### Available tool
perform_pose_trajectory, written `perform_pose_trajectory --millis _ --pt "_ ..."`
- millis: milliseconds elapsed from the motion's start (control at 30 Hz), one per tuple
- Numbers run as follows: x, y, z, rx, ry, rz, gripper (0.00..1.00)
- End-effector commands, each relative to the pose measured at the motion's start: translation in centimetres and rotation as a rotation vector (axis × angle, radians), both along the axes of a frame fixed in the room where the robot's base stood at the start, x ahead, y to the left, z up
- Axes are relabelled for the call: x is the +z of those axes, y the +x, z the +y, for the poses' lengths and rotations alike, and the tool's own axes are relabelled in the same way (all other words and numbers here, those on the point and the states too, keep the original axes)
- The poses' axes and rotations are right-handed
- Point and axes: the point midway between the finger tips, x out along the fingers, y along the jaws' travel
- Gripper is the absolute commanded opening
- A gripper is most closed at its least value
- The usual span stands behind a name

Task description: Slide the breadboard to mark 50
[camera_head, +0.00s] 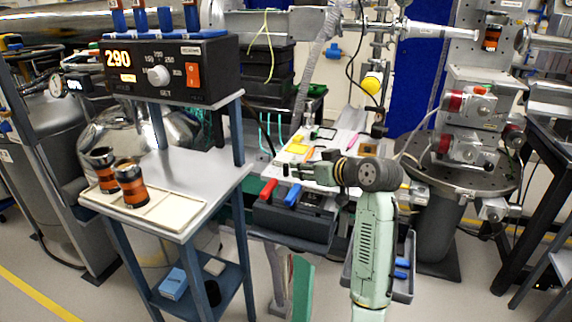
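My gripper (290,177) reaches left from the dark wrist joint at the centre. It is small and dark here, and I cannot tell whether its fingers are apart or shut. A pale, flat surface (345,137) lies behind it, with a yellow square and several small tools on it. I cannot tell whether this is the breadboard. My arm and gripper hide part of its near side. No scale or mark 50 can be made out.
A dark toolbox (297,212) with red and blue handles sits below my gripper. At left, a grey table (205,172) bears a controller reading 290 (170,70) and a cream tray (160,212) with two brown-orange cylinders. At right stands a round-based instrument stand (462,178).

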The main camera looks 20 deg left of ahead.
Motion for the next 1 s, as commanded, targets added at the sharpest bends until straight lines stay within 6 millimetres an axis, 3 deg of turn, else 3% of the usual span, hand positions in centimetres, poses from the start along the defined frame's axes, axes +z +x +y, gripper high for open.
perform_pose_trajectory --millis 300,500,933,1000 --pt "-2.1 3.1 4.6 0.001 0.0 0.005 0.34" --pt "-3.2 4.7 6.6 -0.002 0.0 0.002 0.34" --pt "-3.8 5.2 7.3 -0.003 0.001 -0.001 0.34" --pt "-3.8 5.2 7.3 -0.003 0.001 -0.001 0.29"
